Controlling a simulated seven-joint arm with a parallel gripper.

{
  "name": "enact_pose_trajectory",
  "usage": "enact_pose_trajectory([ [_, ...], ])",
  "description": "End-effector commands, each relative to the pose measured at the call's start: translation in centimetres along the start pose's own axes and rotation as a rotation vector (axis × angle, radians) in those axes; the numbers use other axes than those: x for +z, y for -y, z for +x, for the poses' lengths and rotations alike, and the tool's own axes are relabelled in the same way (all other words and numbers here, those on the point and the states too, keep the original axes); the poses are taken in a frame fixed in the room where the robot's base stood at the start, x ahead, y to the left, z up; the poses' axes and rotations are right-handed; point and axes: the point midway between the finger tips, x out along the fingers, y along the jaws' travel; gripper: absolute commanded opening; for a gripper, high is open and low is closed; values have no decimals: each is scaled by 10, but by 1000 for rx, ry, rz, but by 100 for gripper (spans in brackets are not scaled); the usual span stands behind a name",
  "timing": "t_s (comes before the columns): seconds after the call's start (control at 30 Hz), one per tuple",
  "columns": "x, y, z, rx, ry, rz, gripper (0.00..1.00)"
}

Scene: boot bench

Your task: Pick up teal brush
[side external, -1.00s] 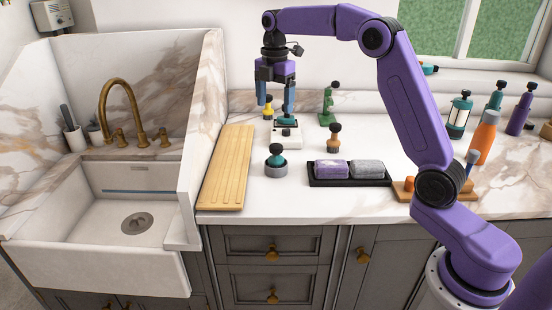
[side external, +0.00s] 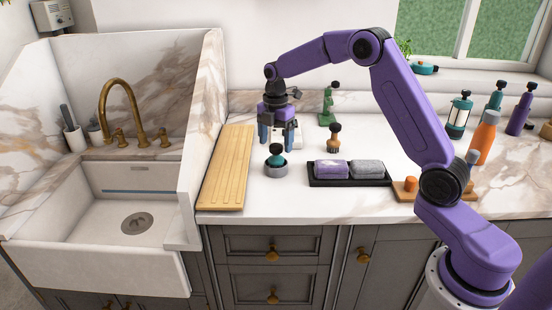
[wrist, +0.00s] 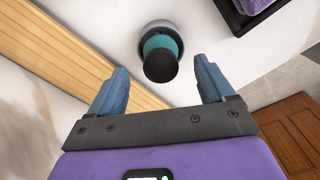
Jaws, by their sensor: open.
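The teal brush (side external: 276,159), with a dark round knob on top, stands upright in a grey round holder (side external: 276,170) on the counter. In the wrist view the teal brush (wrist: 158,45) shows dark knob foremost, its grey holder (wrist: 146,30) behind it. My gripper (side external: 277,139) is open and empty, pointing down just behind the brush in the side view. In the wrist view its blue fingertips (wrist: 162,76) lie left and right of the knob's line, with the brush a little beyond them. I cannot tell the exact height gap.
A wooden board (side external: 228,168) lies left of the brush. A black tray (side external: 350,183) with purple and grey folded cloths is at right. A small brown brush (side external: 333,138) and green object (side external: 327,107) stand behind. A white block behind my gripper is partly hidden.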

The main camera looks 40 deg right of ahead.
Motion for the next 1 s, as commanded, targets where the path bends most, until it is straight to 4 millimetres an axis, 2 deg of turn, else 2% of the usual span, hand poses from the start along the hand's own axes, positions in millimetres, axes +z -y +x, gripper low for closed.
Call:
enact_pose_trajectory([
  [0.3,2,2,42,-4,0,1,82],
  [0.43,3,2,49,0,0,2,82],
  [0.67,3,2,49,1,0,2,82],
  [0.83,3,2,49,1,0,2,26],
  [0.87,3,2,49,1,0,2,21],
  [0.93,3,1,49,1,0,2,21],
  [0.97,3,1,49,1,0,1,16],
  [1.0,3,1,49,1,1,2,16],
])
